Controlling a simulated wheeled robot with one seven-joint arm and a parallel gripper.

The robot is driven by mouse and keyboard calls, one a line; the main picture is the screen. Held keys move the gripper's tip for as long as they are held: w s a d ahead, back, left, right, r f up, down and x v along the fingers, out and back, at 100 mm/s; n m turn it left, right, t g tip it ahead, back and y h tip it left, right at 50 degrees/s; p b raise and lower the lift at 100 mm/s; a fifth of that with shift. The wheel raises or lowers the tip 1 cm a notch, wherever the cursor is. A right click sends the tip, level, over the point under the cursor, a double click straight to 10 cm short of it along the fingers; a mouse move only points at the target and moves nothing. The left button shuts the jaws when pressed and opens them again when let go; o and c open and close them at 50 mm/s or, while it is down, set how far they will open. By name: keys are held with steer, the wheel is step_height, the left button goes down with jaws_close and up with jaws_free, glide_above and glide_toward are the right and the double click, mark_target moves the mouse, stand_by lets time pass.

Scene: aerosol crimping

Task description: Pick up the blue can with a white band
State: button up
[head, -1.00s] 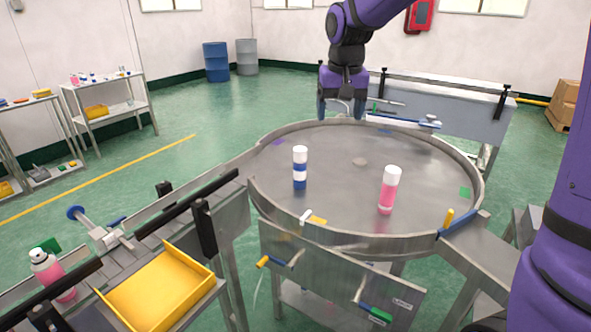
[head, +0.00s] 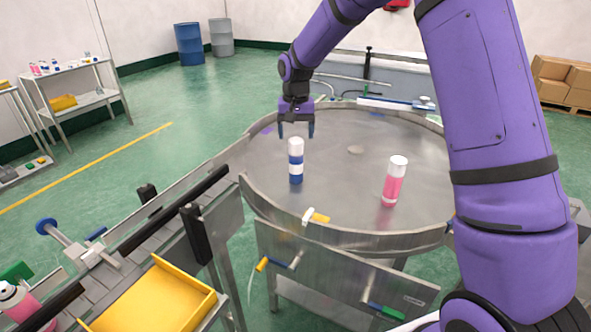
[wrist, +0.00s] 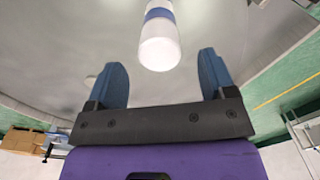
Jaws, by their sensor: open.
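The blue can with a white band (head: 296,171) stands upright on the round metal table (head: 345,215), left of its middle, with a white cap on top. My gripper (head: 296,136) is open and empty, with its fingers pointing down near the can's top in the head view. In the wrist view the can (wrist: 159,38) shows its white cap and part of its blue body beyond the open fingertips (wrist: 162,72), between them from side to side. I see no contact between fingers and can.
A pink can with a white cap (head: 395,182) stands on the same table to the right. A raised rim surrounds the table. A conveyor (head: 130,235) with dark rails and a yellow tray (head: 155,300) lie at the front left. Another pink can (head: 22,305) is at the lower left.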

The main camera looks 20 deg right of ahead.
mark_target(296, 140)
steer(key=shift+f, duration=3.1)
steer(key=c, duration=1.3)
steer(key=shift+c, duration=0.3)
steer(key=shift+r, duration=0.15)
